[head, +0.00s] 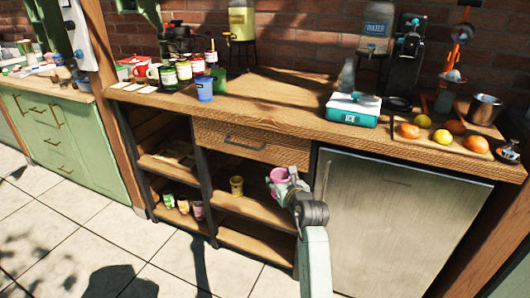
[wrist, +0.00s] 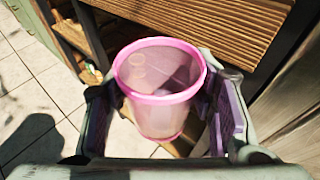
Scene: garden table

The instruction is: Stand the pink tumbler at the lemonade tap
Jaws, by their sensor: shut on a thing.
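The pink tumbler (wrist: 160,90) is upright and see-through in the wrist view, between the two fingers of my gripper (wrist: 166,125). My gripper is shut on it. In the head view the tumbler (head: 280,174) is held in my gripper (head: 287,185), in front of the open shelves and below the worktop edge. A glass dispenser of yellow drink (head: 242,20), likely the lemonade, stands on a dark stand at the back of the worktop. A second dispenser, labelled water (head: 376,27), stands further right.
The wooden worktop (head: 270,95) has bare room in its middle. A blue cup (head: 204,89), several cans and red mugs stand left of it.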

